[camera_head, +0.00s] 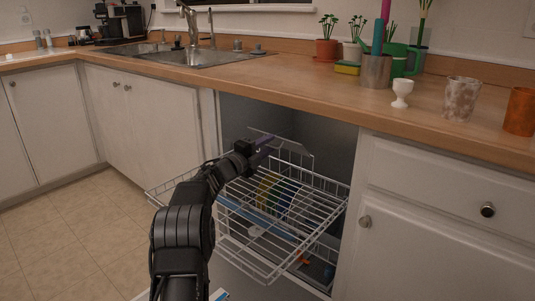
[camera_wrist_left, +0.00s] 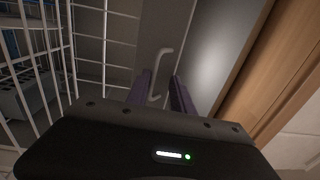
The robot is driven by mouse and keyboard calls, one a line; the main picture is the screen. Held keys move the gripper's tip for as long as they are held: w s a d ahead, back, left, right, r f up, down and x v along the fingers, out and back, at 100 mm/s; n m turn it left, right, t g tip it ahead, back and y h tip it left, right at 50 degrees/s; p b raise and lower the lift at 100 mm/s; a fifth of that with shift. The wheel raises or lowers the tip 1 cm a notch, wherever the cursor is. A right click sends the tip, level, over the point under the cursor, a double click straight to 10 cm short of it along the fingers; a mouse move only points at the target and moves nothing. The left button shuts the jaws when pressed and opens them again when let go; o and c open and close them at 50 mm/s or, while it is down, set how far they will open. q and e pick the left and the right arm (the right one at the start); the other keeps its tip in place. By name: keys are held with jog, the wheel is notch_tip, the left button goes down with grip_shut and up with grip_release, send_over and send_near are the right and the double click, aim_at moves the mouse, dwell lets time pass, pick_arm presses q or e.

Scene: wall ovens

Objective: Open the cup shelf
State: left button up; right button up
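The cup shelf (camera_head: 290,146) seems to be the thin light-grey piece at the back of the pulled-out white wire rack (camera_head: 262,228). It stands tilted up beside my left gripper, and part of it is hidden. My left gripper (camera_head: 266,146) reaches over the rack with its purple fingers pointing at that piece. In the left wrist view, the two fingers (camera_wrist_left: 161,82) are apart. A thin grey bent bar (camera_wrist_left: 159,68) shows between or just beyond their tips; I cannot tell whether they touch it. My right gripper is not in view.
The dishwasher opening lies under the wooden counter (camera_head: 240,82). Several coloured dishes show below the upper rack. A white cabinet (camera_head: 425,235) stands close on the right. A white egg cup (camera_head: 402,93) and other items stand on the counter. The tiled floor (camera_head: 60,240) at left is clear.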

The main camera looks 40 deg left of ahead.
pick_arm(q)
jog(key=shift+r, duration=0.45)
jog(key=s+f+b, duration=0.3)
jog(key=s+b, duration=0.3)
jog(key=s, duration=0.2)
jog(key=shift+s+a+f, duration=0.15)
jog(key=shift+a+f, duration=0.15)
jog(key=shift+a, duration=0.05)
dwell(0.3)
dwell(0.4)
